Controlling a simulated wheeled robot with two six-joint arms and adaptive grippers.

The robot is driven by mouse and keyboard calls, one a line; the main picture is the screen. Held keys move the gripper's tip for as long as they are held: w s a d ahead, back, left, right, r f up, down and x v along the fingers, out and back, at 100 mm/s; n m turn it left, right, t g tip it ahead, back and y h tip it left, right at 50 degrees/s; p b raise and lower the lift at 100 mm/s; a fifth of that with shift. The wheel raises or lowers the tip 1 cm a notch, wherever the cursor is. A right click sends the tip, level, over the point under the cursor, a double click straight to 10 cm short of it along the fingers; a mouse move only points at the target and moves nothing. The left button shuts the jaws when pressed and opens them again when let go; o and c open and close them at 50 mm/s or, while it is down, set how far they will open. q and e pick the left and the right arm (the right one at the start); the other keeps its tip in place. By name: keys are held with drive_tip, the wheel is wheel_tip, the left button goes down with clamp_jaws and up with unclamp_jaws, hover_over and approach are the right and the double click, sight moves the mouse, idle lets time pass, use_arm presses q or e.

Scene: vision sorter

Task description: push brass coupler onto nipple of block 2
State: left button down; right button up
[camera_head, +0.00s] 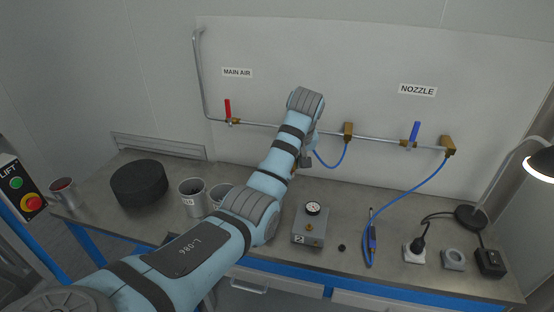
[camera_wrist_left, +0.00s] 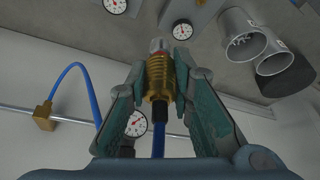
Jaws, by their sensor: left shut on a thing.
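The brass coupler (camera_wrist_left: 158,78) is held between the fingers of my left gripper (camera_wrist_left: 158,90) in the left wrist view. A blue hose (camera_wrist_left: 158,140) runs from its near end. A silvery, reddish tip shows at its far end; I cannot tell whether this is part of the coupler. In the head view my left gripper (camera_head: 305,160) is up near the back panel, mostly hidden by my arm. Block 2 (camera_head: 308,231), a grey block with a gauge on top, stands on the bench below and apart from it. Its nipple is not clearly visible. My right gripper is not in view.
A pipe with a red valve (camera_head: 228,109) and a blue valve (camera_head: 413,134) crosses the back panel. Grey cups (camera_head: 192,199) and a black round object (camera_head: 139,184) stand left. A blue tool (camera_head: 372,238), power socket (camera_head: 414,252) and lamp (camera_head: 541,163) are right.

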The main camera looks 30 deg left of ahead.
use_arm(q)
hover_over(309, 226)
drive_tip(key=shift+w+f+b, duration=0.2)
drive_tip(key=shift+f+b, duration=2.75)
drive_tip(key=shift+f, duration=5.3)
drive_tip(key=shift+f, duration=0.25)
drive_tip(key=shift+p, duration=0.4)
drive_tip(key=shift+f, duration=0.1)
